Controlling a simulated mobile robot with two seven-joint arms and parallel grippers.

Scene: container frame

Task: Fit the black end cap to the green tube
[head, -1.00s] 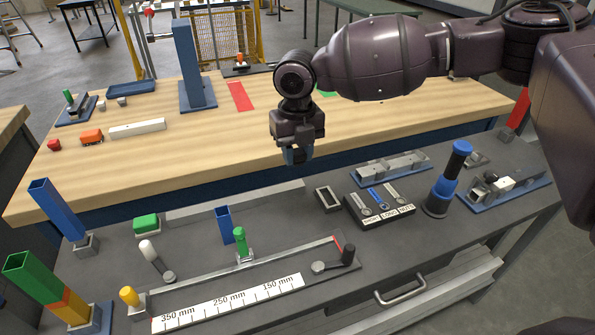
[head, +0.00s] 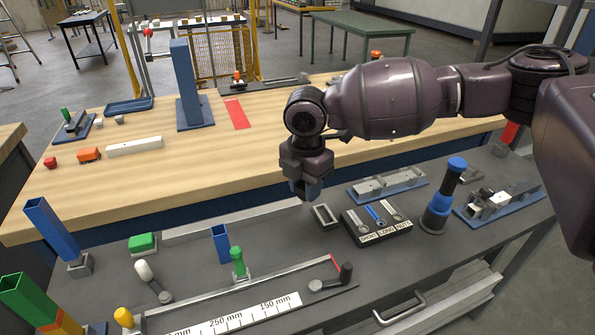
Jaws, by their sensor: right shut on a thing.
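The green tube (head: 24,298) is a square, open-topped tube at the lower left. It leans and has an orange lower part; its bottom is cut off by the picture edge. My right gripper (head: 309,198) points down over the middle of the dark bench, behind and left of a small grey frame-like tray. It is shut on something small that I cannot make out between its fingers. I cannot pick out the black end cap anywhere else. The gripper is well apart from the green tube, far to its right. My left gripper is not in view.
A blue tube (head: 51,229) leans near the green one. A measuring rail (head: 215,318) with a green knob (head: 238,262) lies across the front. The small grey tray (head: 325,217), a labelled black block (head: 377,228) and a blue-black stand (head: 436,214) are nearby. A wooden table (head: 225,160) lies behind.

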